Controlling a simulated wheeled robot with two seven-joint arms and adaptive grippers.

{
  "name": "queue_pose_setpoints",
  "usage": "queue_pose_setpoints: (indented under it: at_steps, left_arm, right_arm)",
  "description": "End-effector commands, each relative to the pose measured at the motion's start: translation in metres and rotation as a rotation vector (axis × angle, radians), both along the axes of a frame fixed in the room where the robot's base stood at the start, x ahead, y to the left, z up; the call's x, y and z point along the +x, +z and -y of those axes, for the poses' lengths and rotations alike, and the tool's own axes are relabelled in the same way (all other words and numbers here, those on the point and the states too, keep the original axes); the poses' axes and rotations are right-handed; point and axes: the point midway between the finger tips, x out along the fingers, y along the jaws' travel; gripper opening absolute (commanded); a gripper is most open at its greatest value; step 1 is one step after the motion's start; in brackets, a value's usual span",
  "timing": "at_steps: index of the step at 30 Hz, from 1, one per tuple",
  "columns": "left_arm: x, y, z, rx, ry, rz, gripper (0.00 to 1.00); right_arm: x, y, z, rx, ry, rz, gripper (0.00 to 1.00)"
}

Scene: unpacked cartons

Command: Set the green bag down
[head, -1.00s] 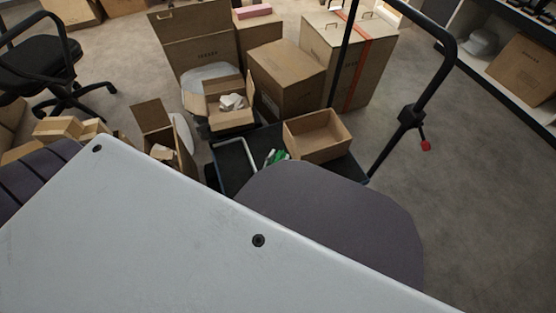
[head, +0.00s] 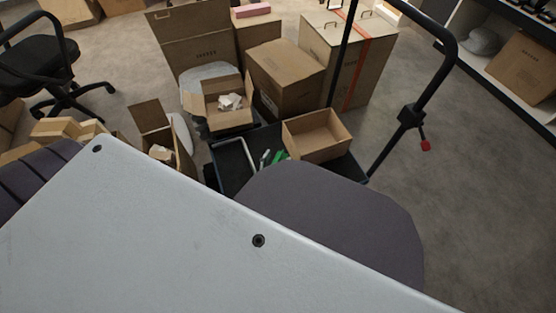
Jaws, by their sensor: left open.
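A small patch of green, which I take for the green bag (head: 280,156), shows on the dark cart bed, left of an open carton. Its lower part is hidden behind my own grey body part. My left gripper (head: 267,158) shows only as small pale finger parts just left of the green patch. It is open, with a small gap to the green; whether they touch lower down is hidden. My right gripper is not in view.
The dark cart (head: 231,172) has a black handle frame (head: 447,68). An empty open carton (head: 316,138) stands on its right part. Another open carton (head: 226,105) holds white paper. Several closed cartons stand behind. Bare floor lies to the right.

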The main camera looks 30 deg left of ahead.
Motion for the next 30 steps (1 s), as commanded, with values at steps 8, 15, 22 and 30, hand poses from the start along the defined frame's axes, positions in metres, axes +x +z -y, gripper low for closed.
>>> queue_pose_setpoints:
  at_steps: [8, 15, 22, 30]
  left_arm:
    - [-0.051, -0.015, 0.008, -0.007, -0.012, -0.035, 0.64]
    - [-0.086, -0.013, 0.010, -0.005, -0.011, -0.031, 0.64]
    - [-0.109, -0.006, 0.010, 0.001, -0.006, -0.015, 0.64]
    - [-0.117, -0.003, 0.010, 0.004, -0.004, -0.006, 0.64]
  right_arm:
    - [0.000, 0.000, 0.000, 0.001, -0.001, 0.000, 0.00]
    - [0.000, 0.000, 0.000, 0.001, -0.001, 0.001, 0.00]
    - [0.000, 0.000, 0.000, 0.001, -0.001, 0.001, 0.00]
    - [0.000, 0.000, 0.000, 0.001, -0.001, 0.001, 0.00]
